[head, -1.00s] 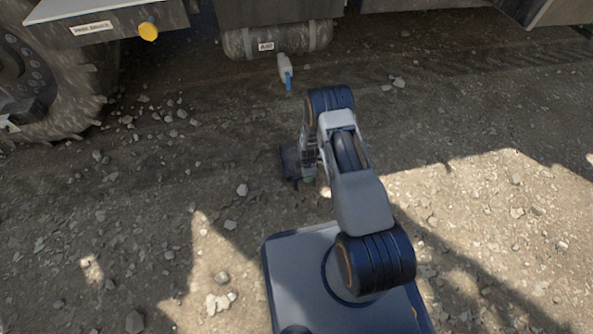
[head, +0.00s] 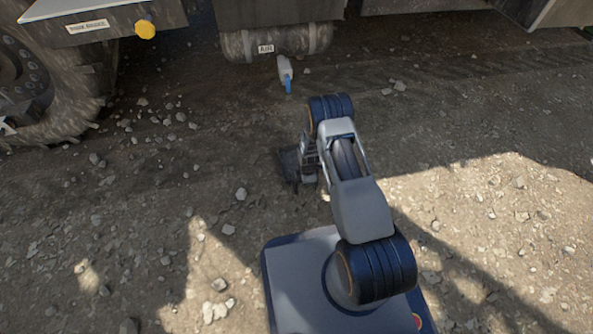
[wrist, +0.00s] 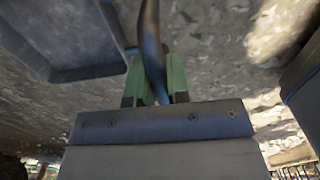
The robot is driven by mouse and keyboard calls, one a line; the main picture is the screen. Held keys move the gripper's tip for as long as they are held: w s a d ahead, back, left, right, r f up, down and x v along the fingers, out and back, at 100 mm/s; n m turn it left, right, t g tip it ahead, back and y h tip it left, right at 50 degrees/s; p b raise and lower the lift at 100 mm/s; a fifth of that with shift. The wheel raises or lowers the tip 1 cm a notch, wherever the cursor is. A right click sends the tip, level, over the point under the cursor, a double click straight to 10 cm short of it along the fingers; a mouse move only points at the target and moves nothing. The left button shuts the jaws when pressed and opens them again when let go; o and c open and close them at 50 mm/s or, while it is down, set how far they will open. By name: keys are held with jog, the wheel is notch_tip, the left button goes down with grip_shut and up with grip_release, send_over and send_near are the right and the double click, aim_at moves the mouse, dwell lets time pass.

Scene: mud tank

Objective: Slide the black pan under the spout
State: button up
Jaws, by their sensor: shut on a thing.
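The black pan (head: 288,164) lies on the dirt in shadow, just left of my gripper. Part of it is hidden by my arm in the head view. In the wrist view the pan (wrist: 60,38) fills the upper left, with its rim visible. My gripper (wrist: 156,88) has green fingers shut on a dark curved bar, which looks like the pan's handle. In the head view my gripper (head: 309,172) is low, close to the ground. The spout (head: 286,72), white with a blue tip, hangs under the tank (head: 277,42) marked AIR, beyond the pan.
The vehicle body overhangs the far edge. Open gravel with small scattered stones lies between pan and spout.

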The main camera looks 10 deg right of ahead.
grip_shut()
jog(key=w+b, duration=0.1)
jog(key=w, duration=1.5)
jog(key=shift+d, duration=0.3)
jog(key=shift+w, duration=0.1)
